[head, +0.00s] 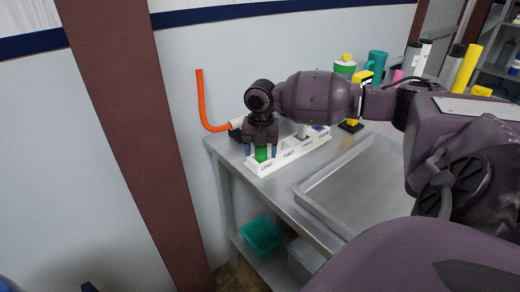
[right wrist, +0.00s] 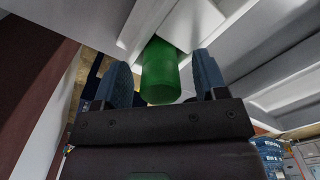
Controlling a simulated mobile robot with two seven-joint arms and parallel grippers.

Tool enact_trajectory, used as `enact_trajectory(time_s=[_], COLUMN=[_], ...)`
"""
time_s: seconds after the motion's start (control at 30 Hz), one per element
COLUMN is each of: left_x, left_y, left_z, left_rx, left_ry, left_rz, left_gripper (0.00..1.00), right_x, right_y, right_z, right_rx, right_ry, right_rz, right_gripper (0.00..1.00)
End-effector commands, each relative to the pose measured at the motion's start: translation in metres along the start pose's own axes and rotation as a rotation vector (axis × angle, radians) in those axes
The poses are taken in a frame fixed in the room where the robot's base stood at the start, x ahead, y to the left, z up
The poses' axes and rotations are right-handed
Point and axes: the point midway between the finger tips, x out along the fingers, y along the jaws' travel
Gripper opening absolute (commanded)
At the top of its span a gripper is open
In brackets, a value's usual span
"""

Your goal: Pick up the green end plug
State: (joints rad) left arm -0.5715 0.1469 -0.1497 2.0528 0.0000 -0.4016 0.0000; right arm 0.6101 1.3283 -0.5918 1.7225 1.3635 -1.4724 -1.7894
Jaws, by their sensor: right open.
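The green end plug (head: 261,154) stands in the slot marked ONE at the near left end of a white holder (head: 290,153) on the metal table. In the right wrist view the green plug (right wrist: 160,72) is a green cylinder between the two blue fingers. My right gripper (head: 261,151) is open, pointing down over the plug, with one finger on either side of it. Gaps show between the plug and both fingers in the wrist view. The plug's top is partly hidden by the gripper in the head view. My left gripper is not in view.
The holder has further slots, marked TWO and on, to the right. An orange hose (head: 203,105) rises behind the table's left corner. A sunken metal tray (head: 310,190) lies to the right. Bottles and a teal jug (head: 377,62) stand at the back. A teal bin (head: 261,235) sits below.

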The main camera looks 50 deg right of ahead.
Motion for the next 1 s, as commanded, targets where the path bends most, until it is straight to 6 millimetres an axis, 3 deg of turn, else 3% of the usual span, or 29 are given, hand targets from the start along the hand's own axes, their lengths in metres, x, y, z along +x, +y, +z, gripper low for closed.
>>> enact_trajectory(time_s=[0.2,0.57,0.83,1.0], left_x=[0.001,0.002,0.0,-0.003], left_y=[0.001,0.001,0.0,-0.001], left_z=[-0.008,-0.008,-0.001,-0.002], left_rx=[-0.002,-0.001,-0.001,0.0], left_ry=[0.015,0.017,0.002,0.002], left_rz=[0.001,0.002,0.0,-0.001], left_gripper=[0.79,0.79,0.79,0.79], right_x=[0.0,0.0,-0.003,-0.022], right_y=[0.0,0.0,0.0,0.0], right_z=[0.0,0.001,0.001,0.001], right_rx=[0.0,0.0,0.001,0.001], right_ry=[-0.002,-0.002,-0.003,-0.006], right_rz=[0.001,0.001,0.002,0.004], right_gripper=[0.66,0.12,0.12,0.12])
